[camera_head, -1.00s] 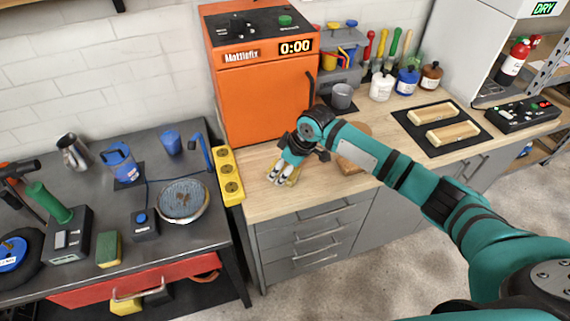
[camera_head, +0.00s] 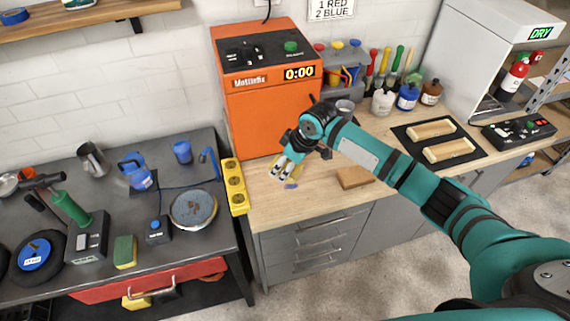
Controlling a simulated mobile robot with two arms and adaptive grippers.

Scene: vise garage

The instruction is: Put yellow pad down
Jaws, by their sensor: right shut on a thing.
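My right gripper (camera_head: 283,170) reaches over the left part of the wooden counter (camera_head: 325,202), in front of the orange machine. It is shut on a small yellow pad (camera_head: 279,165), mostly hidden by the fingers. I cannot tell whether the pad touches the counter. A small blue piece (camera_head: 291,186) shows on the counter just below the fingertips. My left gripper is not in view.
The orange machine (camera_head: 268,115) stands behind the gripper. A yellow block with round recesses (camera_head: 236,185) lines the counter's left edge. A wooden block (camera_head: 354,177) lies to the right. Bare counter lies in front.

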